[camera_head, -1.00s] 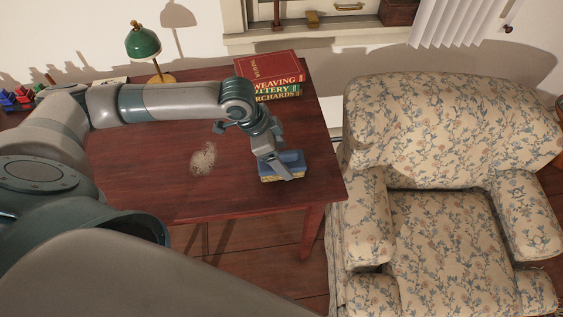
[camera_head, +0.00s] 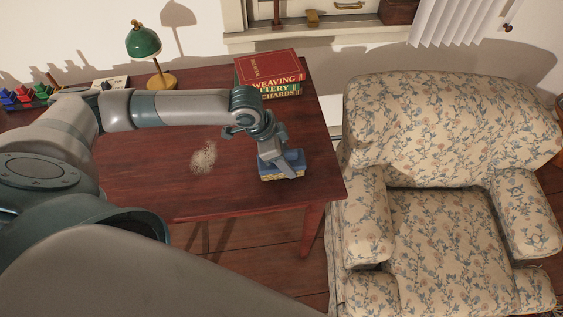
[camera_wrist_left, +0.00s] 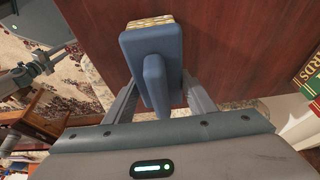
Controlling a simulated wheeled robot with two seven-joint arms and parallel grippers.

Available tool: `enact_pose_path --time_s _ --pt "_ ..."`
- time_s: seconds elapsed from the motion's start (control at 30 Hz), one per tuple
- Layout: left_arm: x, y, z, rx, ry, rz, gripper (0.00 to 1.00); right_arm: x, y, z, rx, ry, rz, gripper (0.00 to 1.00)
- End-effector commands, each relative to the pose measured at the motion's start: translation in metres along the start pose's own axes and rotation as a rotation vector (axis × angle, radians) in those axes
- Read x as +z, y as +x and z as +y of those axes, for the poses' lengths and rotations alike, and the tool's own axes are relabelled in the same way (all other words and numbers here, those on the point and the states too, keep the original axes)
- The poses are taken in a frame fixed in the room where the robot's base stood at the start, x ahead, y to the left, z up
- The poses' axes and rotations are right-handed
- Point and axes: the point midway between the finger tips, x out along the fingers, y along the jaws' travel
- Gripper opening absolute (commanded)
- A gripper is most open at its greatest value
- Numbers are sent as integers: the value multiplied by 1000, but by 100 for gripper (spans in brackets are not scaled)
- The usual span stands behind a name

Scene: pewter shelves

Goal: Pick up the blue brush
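The blue brush (camera_head: 294,158) lies on the red-brown table (camera_head: 235,190) near its right front corner, with pale yellowish bristles below its blue block. My left gripper (camera_head: 280,166) is right over it and hides part of it. In the left wrist view, the brush's blue handle (camera_wrist_left: 155,78) points toward the palm and stands between the two fingers of the left gripper (camera_wrist_left: 160,88). The fingers are apart, one on each side, with a gap visible beside the handle.
A stack of books (camera_head: 268,72) stands behind the gripper. A pale dusty patch (camera_head: 204,156) lies left of the brush. A green lamp (camera_head: 143,42) stands at the back left. A floral armchair (camera_head: 450,130) is right of the table. The table's front middle is clear.

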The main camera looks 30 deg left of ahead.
Motion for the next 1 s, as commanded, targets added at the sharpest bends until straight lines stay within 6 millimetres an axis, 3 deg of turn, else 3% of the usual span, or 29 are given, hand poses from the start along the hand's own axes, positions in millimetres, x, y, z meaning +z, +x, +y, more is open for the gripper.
enact_pose_path --time_s 0.37,0.53,0.67,1.0 --pt "-2 -4 0 0 0 1 27 7 0 -1 -1 1 -8 31" --pt "-8 -17 -1 -2 2 3 27 4 2 -3 -3 1 5 31" --pt "-15 -35 -1 -3 2 4 27 -9 5 -4 -5 1 37 31" --pt "-59 -60 56 3 7 6 27 -54 9 -10 -11 1 133 31"
